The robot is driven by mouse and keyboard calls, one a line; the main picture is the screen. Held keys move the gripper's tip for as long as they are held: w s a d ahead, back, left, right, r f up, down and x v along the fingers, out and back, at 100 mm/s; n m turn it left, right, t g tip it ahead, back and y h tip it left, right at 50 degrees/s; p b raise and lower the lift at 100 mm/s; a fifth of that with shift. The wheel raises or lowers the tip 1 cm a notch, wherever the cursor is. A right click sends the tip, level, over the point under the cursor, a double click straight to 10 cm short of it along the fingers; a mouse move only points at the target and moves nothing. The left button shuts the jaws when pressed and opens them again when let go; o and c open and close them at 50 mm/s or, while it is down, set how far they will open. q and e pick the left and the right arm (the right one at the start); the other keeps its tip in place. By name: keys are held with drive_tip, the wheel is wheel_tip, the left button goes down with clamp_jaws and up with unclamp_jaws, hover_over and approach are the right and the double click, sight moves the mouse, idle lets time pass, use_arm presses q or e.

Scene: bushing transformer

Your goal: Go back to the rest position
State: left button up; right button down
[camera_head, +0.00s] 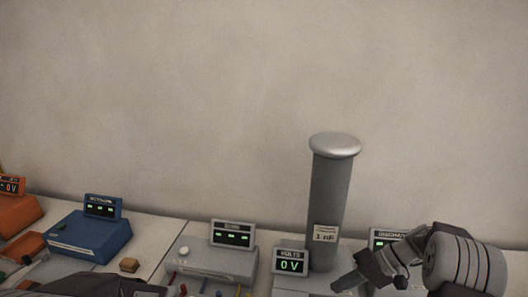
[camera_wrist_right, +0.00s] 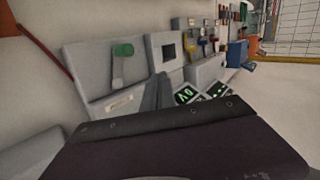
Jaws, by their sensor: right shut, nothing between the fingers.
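My right gripper (camera_head: 384,272) is at the lower right of the head view, in front of the discharge unit. It is shut with nothing in its fingers. A tall grey column (camera_head: 329,205) with a rounded cap and a "1 nF" label stands upright to the left of the gripper. A dark shape at the lower left edge appears to be part of my left arm; the left gripper is not in view. A dark body fills the bottom of the right wrist view.
A volts display (camera_head: 290,262) reads 0 V. A grey unit (camera_head: 212,265), a blue unit (camera_head: 88,237) and an orange unit (camera_head: 18,213) stand along the bench to the left. A small brown block (camera_head: 129,265) lies between. A discharge display (camera_head: 386,238) is partly hidden. The wall behind is bare.

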drive_tip(key=s+a+r+n+g, duration=0.15)
drive_tip(key=a+r, duration=0.25)
drive_tip(key=a, duration=0.4)
drive_tip(key=s+a+f+n+h, duration=0.2)
drive_tip(key=s+h, duration=0.3)
drive_tip(key=s, duration=0.6)
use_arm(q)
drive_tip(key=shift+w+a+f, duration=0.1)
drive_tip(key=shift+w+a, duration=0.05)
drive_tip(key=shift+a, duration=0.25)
use_arm(e)
drive_tip(key=s+d+f+m+t+h, duration=0.2)
drive_tip(key=s+d+f+m+h, duration=0.1)
drive_tip(key=d+f+h, duration=0.1)
drive_tip(key=shift+d+f, duration=0.75)
drive_tip(key=shift+f, duration=0.2)
drive_tip(key=shift+s+d, duration=0.1)
drive_tip(key=shift+s, duration=0.05)
